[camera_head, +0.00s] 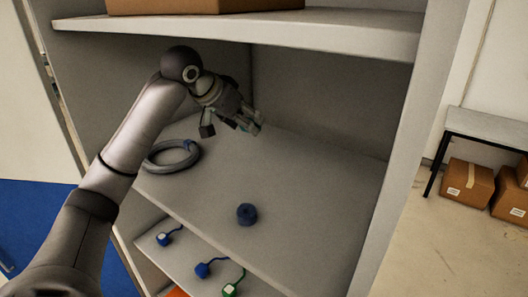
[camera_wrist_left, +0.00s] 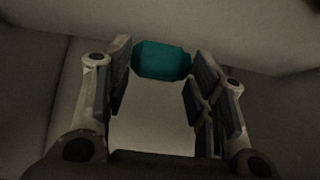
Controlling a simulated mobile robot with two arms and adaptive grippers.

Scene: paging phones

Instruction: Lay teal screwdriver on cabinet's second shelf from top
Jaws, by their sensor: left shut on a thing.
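My left gripper (camera_head: 235,122) reaches into the cabinet, above the shelf (camera_head: 300,165) that lies under the uppermost visible board. It is shut on the teal screwdriver (camera_wrist_left: 162,60). In the left wrist view the teal part shows between the two fingertips. In the head view the fingers mostly cover it, with only small bits of teal showing. The gripper appears to be above the shelf surface; the exact gap is hard to tell. The rest of the screwdriver is hidden. My right gripper is not in view.
A grey ring-shaped coil (camera_head: 172,156) lies on the shelf's left and a dark blue roll (camera_head: 247,214) near its front. The upper board (camera_head: 250,30) holds a cardboard box (camera_head: 200,5). A lower shelf (camera_head: 190,248) holds small corded items. The shelf's right part is clear.

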